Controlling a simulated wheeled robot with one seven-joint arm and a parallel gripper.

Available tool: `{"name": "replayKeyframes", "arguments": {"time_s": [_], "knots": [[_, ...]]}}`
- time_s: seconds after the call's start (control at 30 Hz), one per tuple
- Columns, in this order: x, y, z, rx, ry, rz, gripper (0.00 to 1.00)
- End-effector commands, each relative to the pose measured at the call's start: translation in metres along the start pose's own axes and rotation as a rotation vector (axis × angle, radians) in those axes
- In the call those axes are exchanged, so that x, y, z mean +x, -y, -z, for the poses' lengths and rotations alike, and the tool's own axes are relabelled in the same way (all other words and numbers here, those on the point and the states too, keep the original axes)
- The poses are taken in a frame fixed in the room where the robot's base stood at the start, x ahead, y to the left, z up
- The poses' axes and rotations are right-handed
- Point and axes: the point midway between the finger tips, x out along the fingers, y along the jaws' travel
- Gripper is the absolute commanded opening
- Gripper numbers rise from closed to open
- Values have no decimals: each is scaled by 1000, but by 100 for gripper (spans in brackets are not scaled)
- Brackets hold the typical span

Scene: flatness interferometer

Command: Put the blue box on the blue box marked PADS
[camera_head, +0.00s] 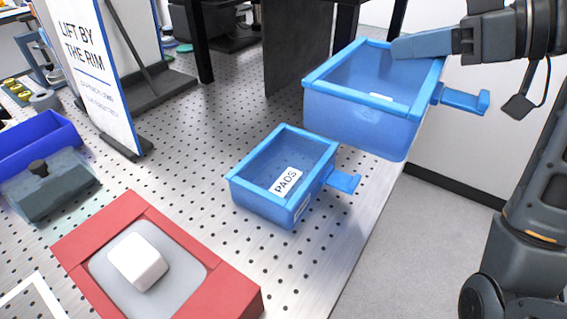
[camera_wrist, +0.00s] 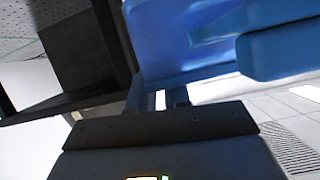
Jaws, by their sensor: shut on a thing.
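The larger blue box (camera_head: 350,118) is open-topped, with a thick rim and a tab handle on its right side. My gripper (camera_head: 422,45) is shut on its rim at the upper right. The box looks roughly level and seems held above the board, up and right of the PADS box; its underside is hidden. In the wrist view, blue surfaces of the held box (camera_wrist: 175,38) fill the top, and the grip itself is partly hidden. The smaller blue box marked PADS (camera_head: 258,199) stands open on the perforated board, its handle pointing right.
A red-framed tray (camera_head: 90,225) with a white block (camera_head: 138,261) lies at front left. A "LIFT BY THE RIM" sign (camera_head: 92,70) stands behind it. The perforated board (camera_head: 215,125) ends right of the PADS box.

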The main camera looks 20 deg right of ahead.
Motion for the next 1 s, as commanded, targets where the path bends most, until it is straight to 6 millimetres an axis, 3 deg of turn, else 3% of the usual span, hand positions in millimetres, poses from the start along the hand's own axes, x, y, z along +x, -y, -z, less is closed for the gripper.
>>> {"name": "replayKeyframes", "arguments": {"time_s": [0.17, 0.6, 0.73, 1.0], "knots": [[15, -4, -1, 20, -1, 2, 0], [107, 29, -21, 19, 0, 4, 0], [123, 33, -24, 20, -1, 2, 0], [133, 33, -40, 22, 1, 0, 0]]}}
